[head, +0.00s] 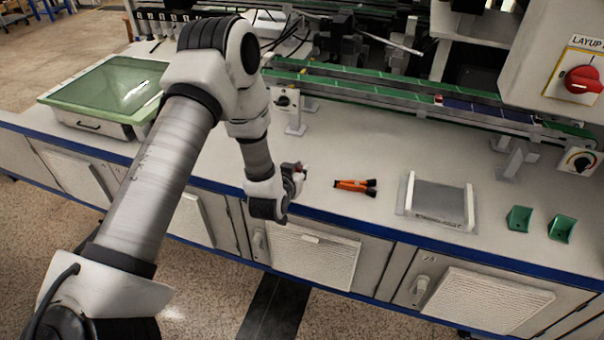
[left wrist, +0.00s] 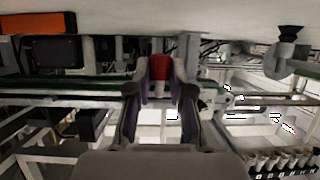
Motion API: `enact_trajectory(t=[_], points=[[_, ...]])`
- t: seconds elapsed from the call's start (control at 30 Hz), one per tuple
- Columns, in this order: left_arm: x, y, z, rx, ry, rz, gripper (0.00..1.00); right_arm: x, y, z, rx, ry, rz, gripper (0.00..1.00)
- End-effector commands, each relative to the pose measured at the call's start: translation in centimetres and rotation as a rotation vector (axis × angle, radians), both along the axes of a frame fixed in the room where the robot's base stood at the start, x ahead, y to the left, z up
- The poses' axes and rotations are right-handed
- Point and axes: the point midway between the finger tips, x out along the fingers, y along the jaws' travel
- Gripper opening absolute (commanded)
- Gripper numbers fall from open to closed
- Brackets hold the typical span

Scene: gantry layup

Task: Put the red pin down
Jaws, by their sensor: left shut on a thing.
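The red pin (left wrist: 160,68) is between the two fingertips of my left gripper (left wrist: 160,88) in the left wrist view. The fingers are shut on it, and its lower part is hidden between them. In the head view my left gripper (head: 297,177) is near the front edge of the bench (head: 325,207), left of an orange and black tool. I cannot tell from these views how far the pin is from the bench top. My right gripper is in neither view.
The orange and black tool (head: 352,185) lies close by on the right. Beyond it are a grey tray (head: 437,201) and two green brackets (head: 519,219). A green-lidded case (head: 108,88) stands at left. A green-edged conveyor (head: 385,93) runs behind.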

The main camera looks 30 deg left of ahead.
Motion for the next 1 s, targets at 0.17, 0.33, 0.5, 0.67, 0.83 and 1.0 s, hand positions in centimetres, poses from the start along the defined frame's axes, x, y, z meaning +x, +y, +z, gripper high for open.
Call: enact_trajectory(t=[0.17, 0.33, 0.5, 0.67, 0.83, 1.0], points=[[3.4, 0.9, -0.5, 0.0, 0.0, 0.0, 0.0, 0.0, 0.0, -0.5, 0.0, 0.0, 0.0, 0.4], [3.6, 0.9, -3.0, 0.0, 0.005, -0.001, 0.0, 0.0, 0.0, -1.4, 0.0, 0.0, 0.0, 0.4], [3.7, 0.9, -3.9, 0.0, 0.0, -0.001, 0.0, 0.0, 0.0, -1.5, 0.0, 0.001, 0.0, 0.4], [3.6, 0.9, -4.0, 0.0, 0.001, 0.0, 0.0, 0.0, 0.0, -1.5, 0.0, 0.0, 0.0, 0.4], [3.6, 0.9, -4.3, -0.001, 0.001, -0.001, 0.42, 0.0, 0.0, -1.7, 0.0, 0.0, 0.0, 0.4], [3.6, 0.9, -4.2, 0.0, 0.001, 0.0, 0.46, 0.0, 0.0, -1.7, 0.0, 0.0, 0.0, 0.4]])
